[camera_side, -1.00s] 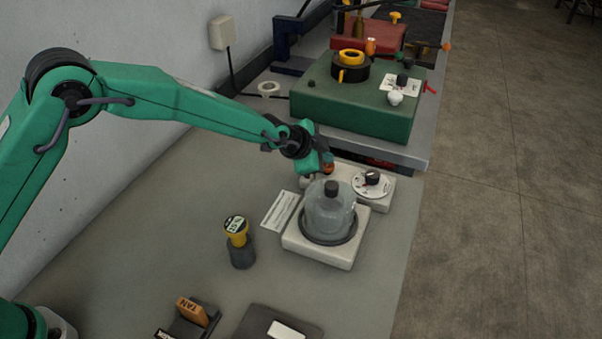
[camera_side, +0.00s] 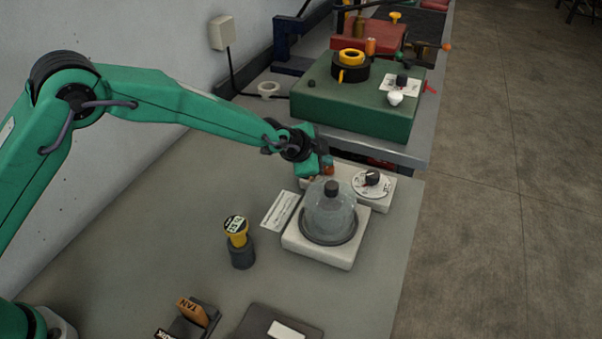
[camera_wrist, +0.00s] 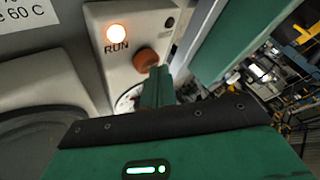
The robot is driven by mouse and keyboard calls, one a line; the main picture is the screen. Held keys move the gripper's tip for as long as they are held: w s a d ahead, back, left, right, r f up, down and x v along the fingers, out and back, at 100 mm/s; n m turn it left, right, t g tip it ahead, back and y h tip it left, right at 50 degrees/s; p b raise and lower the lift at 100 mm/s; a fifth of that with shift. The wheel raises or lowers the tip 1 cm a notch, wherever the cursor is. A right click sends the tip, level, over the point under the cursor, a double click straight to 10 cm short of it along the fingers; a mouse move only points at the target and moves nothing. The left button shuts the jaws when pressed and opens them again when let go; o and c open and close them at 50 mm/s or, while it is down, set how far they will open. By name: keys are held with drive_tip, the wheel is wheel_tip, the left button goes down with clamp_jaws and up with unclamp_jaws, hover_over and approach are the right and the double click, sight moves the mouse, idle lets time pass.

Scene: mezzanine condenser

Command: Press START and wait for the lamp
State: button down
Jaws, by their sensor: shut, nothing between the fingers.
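The pale control box (camera_side: 340,172) stands behind the glass vessel (camera_side: 330,212). An orange-brown button (camera_wrist: 146,60) sticks out of its face; any START lettering is not visible. The button also shows in the side view (camera_side: 328,168). The lamp (camera_wrist: 116,33), above the word RUN, glows bright orange-white in the wrist view. My gripper (camera_wrist: 157,82) is shut and empty, its green fingertips close beside the button. I cannot tell whether they touch it. In the side view my gripper (camera_side: 314,172) hangs over the left part of the box.
The glass vessel with a black stopper stands on a white base (camera_side: 318,252) in front. A dial (camera_side: 371,183) sits on the box's right part. A yellow-topped stamp (camera_side: 237,232) stands to the left. A green machine (camera_side: 350,112) is behind. The bench's left middle is clear.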

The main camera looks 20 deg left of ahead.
idle(0.6)
drive_tip(key=shift+r, duration=1)
drive_tip(key=shift+r, duration=0.1)
drive_tip(key=shift+r, duration=2.4)
drive_tip(key=shift+a, duration=0.1)
